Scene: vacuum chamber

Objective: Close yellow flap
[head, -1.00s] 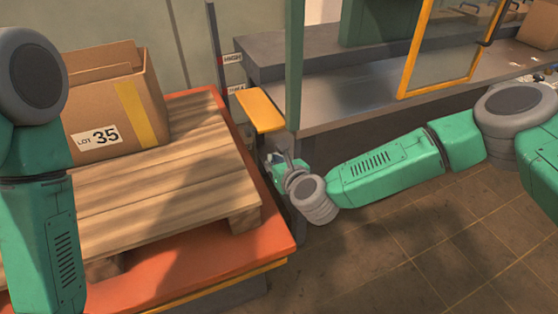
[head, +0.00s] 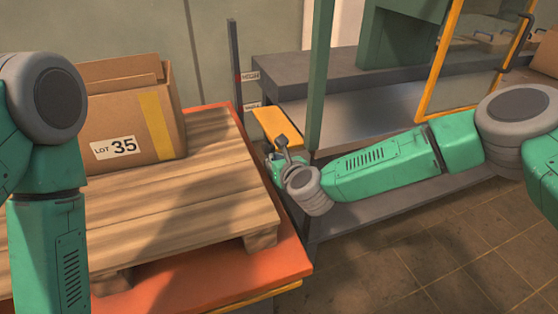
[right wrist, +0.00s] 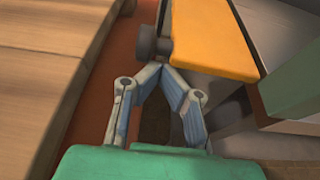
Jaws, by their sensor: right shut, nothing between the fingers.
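The yellow flap (head: 274,123) sticks out flat beside the green post, at the corner between the pallet stand and the grey bench. In the right wrist view the flap (right wrist: 215,38) runs from the top centre toward the right. My right gripper (head: 282,141) is shut and empty at the flap's near edge, covering part of it.
A cardboard box (head: 128,115) marked LOT 35 sits on a wooden pallet (head: 190,215) over an orange platform (head: 289,255). The green post (head: 319,75) stands right of the flap. Behind it are a grey bench (head: 375,122) and a yellow-framed door (head: 437,70).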

